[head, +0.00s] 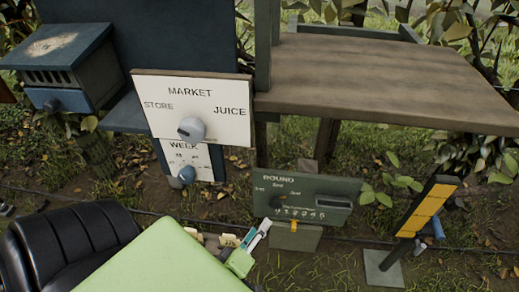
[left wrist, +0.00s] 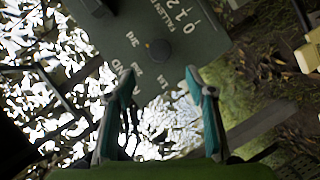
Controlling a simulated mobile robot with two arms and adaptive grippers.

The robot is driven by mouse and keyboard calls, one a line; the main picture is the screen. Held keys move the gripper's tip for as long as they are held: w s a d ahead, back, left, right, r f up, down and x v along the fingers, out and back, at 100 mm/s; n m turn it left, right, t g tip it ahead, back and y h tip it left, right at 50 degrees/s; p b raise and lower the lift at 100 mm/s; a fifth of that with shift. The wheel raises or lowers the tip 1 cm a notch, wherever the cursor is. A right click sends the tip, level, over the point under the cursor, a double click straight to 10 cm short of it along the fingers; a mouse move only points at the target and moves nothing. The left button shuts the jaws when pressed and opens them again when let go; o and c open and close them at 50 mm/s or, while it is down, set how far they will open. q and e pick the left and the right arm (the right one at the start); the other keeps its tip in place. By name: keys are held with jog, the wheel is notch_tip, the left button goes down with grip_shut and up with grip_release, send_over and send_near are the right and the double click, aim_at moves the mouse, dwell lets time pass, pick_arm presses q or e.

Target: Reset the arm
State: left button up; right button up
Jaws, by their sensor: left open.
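My left gripper (head: 257,233) is at the end of the light green arm in the lower middle of the head view. It is open and empty, in front of the lower left part of the dark green ROUND panel (head: 338,187). In the left wrist view, the two teal fingers of my left gripper (left wrist: 160,82) stand apart with nothing between them. The panel (left wrist: 190,55) lies beyond them, with a dark round knob (left wrist: 158,51) among the marks 1st, 2nd and 3rd. I cannot tell the exact gap to the panel. My right gripper is not in view.
A white MARKET sign (head: 225,123) with a grey knob hangs above a WEEK sign (head: 203,163). A wooden table (head: 390,75) stands behind at right. A yellow and black post (head: 425,212) stands at right. A black seat (head: 70,245) is at lower left.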

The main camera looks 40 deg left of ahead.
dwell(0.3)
